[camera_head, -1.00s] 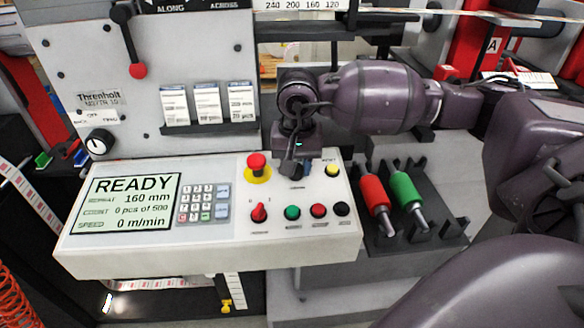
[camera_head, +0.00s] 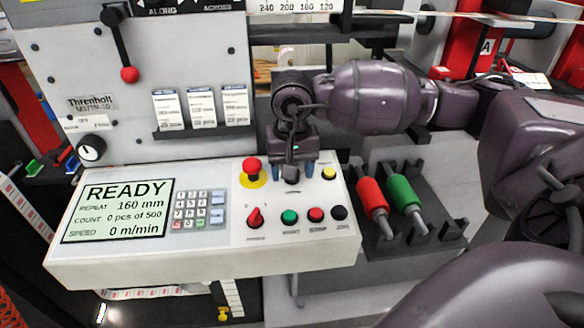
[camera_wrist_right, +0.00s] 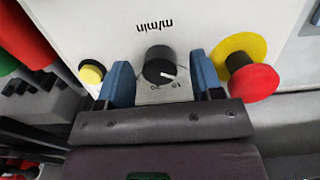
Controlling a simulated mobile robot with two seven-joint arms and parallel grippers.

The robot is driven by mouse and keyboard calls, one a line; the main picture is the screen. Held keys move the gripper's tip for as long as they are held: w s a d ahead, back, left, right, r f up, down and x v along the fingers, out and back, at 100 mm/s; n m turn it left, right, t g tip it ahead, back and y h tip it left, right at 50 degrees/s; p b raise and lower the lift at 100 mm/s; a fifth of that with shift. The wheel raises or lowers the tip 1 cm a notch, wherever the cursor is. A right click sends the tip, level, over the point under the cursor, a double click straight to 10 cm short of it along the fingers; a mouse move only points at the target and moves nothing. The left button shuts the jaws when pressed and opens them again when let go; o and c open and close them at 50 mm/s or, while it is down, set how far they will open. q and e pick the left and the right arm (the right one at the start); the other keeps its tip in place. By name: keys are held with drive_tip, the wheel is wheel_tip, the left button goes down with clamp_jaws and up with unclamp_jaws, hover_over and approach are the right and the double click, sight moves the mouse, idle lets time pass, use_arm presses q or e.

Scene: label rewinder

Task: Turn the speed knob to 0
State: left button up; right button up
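The speed knob (camera_wrist_right: 159,65) is a round black dial with a white pointer line, marked "m/min" on the white panel. In the wrist view the pointer slants to the lower right; numbers show below the knob, but the exact setting is unclear. My right gripper (camera_wrist_right: 161,84) is open, its two blue fingers on either side of the knob with small gaps showing. In the head view my right gripper (camera_head: 294,172) points down at the panel over the knob (camera_head: 292,178), partly covering it. The display (camera_head: 118,209) reads READY and 0 m/min. My left gripper is not in view.
A red emergency button (camera_head: 251,168) on a yellow base stands just left of the gripper, close to one finger in the wrist view. A yellow button (camera_head: 329,173) is on the right. A red switch and several buttons sit below. Red (camera_head: 372,198) and green handles are further right.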

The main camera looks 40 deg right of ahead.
wheel_tip(320, 180, up, 11)
drive_tip(key=p, duration=0.1)
drive_tip(key=shift+s, duration=0.15)
idle(0.4)
drive_tip(key=shift+a+f, duration=0.1)
drive_tip(key=shift+s, duration=0.1)
idle(0.4)
